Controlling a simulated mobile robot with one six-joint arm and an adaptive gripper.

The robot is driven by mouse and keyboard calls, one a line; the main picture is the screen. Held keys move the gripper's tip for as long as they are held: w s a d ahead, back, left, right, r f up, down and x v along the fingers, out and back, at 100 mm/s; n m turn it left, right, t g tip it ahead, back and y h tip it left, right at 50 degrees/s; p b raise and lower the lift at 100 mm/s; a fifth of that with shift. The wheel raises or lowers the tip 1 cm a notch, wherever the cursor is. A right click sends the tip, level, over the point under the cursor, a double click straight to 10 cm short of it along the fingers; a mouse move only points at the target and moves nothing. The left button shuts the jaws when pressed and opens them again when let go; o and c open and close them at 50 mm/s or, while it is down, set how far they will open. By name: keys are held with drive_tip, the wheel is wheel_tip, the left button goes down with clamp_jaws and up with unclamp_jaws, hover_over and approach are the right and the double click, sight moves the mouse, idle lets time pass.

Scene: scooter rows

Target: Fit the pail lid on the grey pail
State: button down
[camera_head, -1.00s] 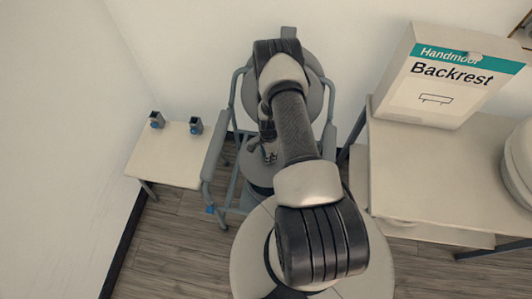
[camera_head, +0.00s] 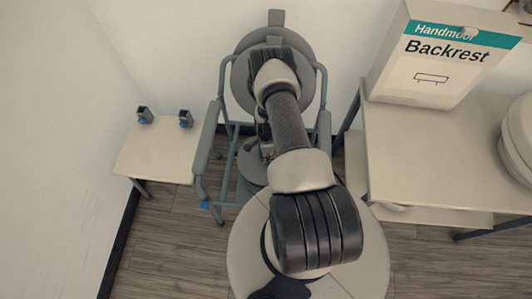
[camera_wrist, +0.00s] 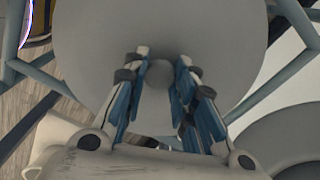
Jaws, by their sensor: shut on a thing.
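The pail lid (camera_wrist: 210,35) is a round grey disc with a small knob and fills much of the wrist view. My gripper (camera_wrist: 158,78) is shut on the lid's knob, with a blue-padded finger on each side. In the head view my gripper (camera_head: 266,151) is partly hidden by my arm. The lid shows there as a grey disc (camera_head: 250,166) inside the frame of a grey commode chair (camera_head: 207,140). I cannot make out the grey pail apart from the lid, nor tell whether the lid touches it.
The chair's large round grey seat or cover (camera_head: 243,75) stands raised near the wall, behind my arm. Armrests and tubes surround the lid. A low white table (camera_head: 158,155) with two small grey-and-blue parts is left; a table (camera_head: 440,160) with a Backrest box (camera_head: 435,60) is right.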

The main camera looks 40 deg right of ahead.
drive_tip(key=shift+f+b, duration=2)
drive_tip(key=shift+f, duration=0.7)
drive_tip(key=shift+f, duration=0.2)
drive_tip(key=c, duration=1.2)
unclamp_jaws()
drive_tip(key=shift+c, duration=0.2)
wheel_tip(320, 180, up, 12)
drive_tip(key=shift+r, duration=0.1)
